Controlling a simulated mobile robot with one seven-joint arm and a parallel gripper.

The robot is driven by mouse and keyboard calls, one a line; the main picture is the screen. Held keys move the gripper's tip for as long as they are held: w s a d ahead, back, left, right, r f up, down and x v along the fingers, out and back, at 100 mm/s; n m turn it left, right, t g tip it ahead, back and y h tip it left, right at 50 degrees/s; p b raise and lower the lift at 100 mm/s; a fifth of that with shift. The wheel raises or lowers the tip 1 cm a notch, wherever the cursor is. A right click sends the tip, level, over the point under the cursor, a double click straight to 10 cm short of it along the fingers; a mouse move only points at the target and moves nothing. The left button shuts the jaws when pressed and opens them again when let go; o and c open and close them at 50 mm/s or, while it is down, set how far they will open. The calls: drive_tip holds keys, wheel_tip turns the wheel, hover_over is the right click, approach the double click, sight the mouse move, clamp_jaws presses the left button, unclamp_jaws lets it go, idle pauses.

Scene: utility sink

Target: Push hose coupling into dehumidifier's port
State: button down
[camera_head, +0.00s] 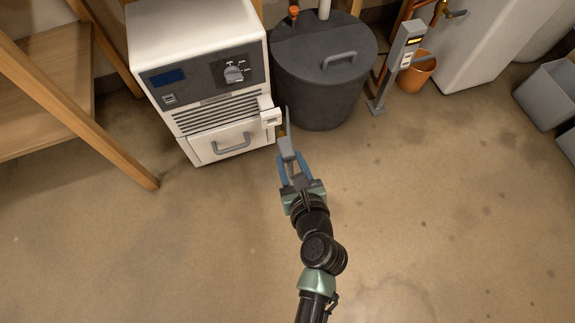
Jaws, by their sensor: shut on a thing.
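The dehumidifier (200,75) is the white cabinet with a dark control panel at upper left. Its port looks to be the white block (270,116) that juts from its front right edge. My gripper (290,156) is just below and right of this block, with its blue fingers shut on a grey piece, which I take as the hose coupling (287,148). A small brass-coloured part shows at the coupling's far end, close to the block. Whether it touches the port or sits in it I cannot tell. The port's opening is not clearly visible.
A dark lidded tub (318,85) stands right of the dehumidifier, close beyond my gripper. A grey post with a display (402,55) and an orange bucket (417,72) stand farther right. A wooden shelf frame (75,100) is at left.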

drive_tip(key=w+f+y+b, duration=0.1)
drive_tip(key=w+f+b, duration=0.4)
drive_tip(key=f+b, duration=0.5)
wheel_tip(320, 180, down, 3)
drive_tip(key=shift+r+n, duration=0.2)
drive_tip(key=shift+n, duration=0.2)
drive_tip(key=shift+d+r+p, duration=0.1)
drive_tip(key=shift+r+p, duration=0.05)
drive_tip(key=shift+p, duration=0.15)
drive_tip(key=shift+w+a, duration=0.3)
drive_tip(key=shift+w, duration=0.6)
drive_tip(key=shift+w+a, duration=0.3)
drive_tip(key=shift+w, duration=0.6)
drive_tip(key=shift+w+a, duration=0.3)
drive_tip(key=shift+w, duration=0.6)
drive_tip(key=shift+p, duration=0.9)
drive_tip(key=shift+w, duration=0.1)
drive_tip(key=shift+w+a, duration=0.15)
drive_tip(key=shift+w, duration=0.2)
drive_tip(key=shift+w+a, duration=0.2)
drive_tip(key=shift+w, duration=0.35)
